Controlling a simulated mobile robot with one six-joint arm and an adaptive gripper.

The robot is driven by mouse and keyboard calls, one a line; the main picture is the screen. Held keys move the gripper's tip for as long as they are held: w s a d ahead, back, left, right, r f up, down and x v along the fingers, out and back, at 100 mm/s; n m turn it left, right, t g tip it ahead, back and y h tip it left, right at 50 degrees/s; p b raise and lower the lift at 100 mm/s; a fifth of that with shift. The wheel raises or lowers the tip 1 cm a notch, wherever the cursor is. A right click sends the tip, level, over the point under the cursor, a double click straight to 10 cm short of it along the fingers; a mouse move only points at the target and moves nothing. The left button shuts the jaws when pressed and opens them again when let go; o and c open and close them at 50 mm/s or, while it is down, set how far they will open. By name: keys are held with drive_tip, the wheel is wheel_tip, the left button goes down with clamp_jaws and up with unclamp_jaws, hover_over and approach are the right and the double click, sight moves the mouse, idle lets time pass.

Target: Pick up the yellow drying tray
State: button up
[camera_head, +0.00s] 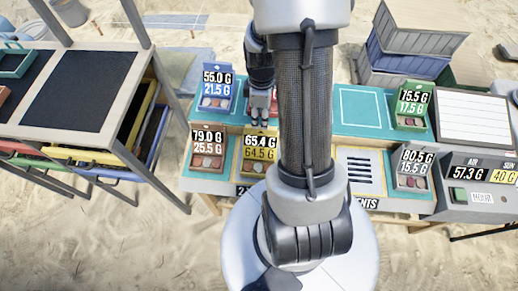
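The yellow tray (257,169) sits on the table left of centre, with small reddish pieces in it. A sign stands at its back reading 65.4 G over 64.5 G. My gripper (261,113) points down just behind the top of that sign in the picture, its grey fingertips close to the sign's upper edge. I cannot tell whether it touches the tray, or how far its fingers are apart. My own arm hides the middle of the table to the right of the tray.
A blue tray (213,103) and a brown tray (205,162) stand close on the left. Green (410,122) and grey (411,182) trays stand at the right. A rack (75,85) with coloured drawers is at left.

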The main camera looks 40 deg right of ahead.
wheel_tip(320, 180, down, 8)
drive_tip(key=b, duration=0.2)
drive_tip(key=shift+d+f+b, duration=0.1)
drive_tip(key=shift+f+b, duration=0.05)
drive_tip(key=shift+b, duration=0.2)
drive_tip(key=shift+c, duration=0.5)
clamp_jaws()
idle(0.3)
